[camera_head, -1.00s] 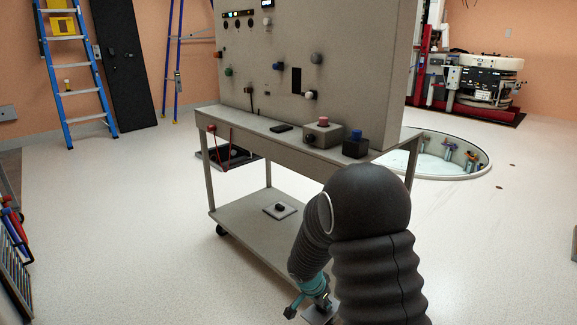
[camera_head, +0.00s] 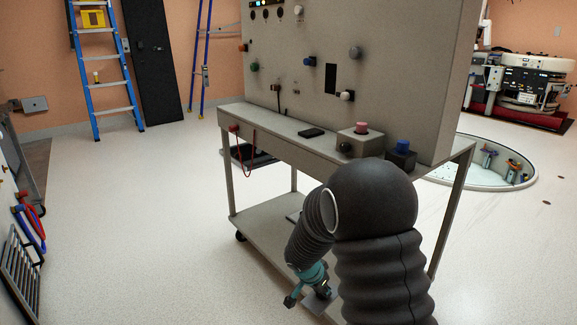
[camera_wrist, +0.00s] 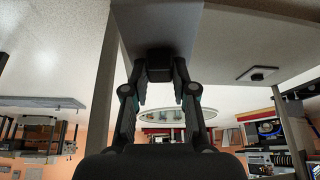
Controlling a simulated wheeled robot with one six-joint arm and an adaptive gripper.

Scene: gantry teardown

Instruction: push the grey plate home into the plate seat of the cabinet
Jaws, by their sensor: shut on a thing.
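My gripper (camera_wrist: 160,72) is shut on the dark handle block of the grey plate (camera_wrist: 158,25) in the wrist view. The plate extends beyond the fingertips to the top edge of that view. In the head view my gripper (camera_head: 308,282) is low in front of the cart, with a small part of the plate (camera_head: 318,302) showing below it. The cabinet (camera_head: 400,50) stands upright on the cart top, well above the gripper. A dark rectangular opening (camera_head: 330,78) shows on its face; I cannot tell whether this is the plate seat. The plate is apart from the cabinet.
The cart top (camera_head: 275,122) carries a box with a red button (camera_head: 360,127) and one with a blue knob (camera_head: 402,147). A second plate with a dark knob (camera_wrist: 258,74) lies on the lower shelf. Open floor (camera_head: 130,210) lies to the left; a round pit (camera_head: 500,170) is behind right.

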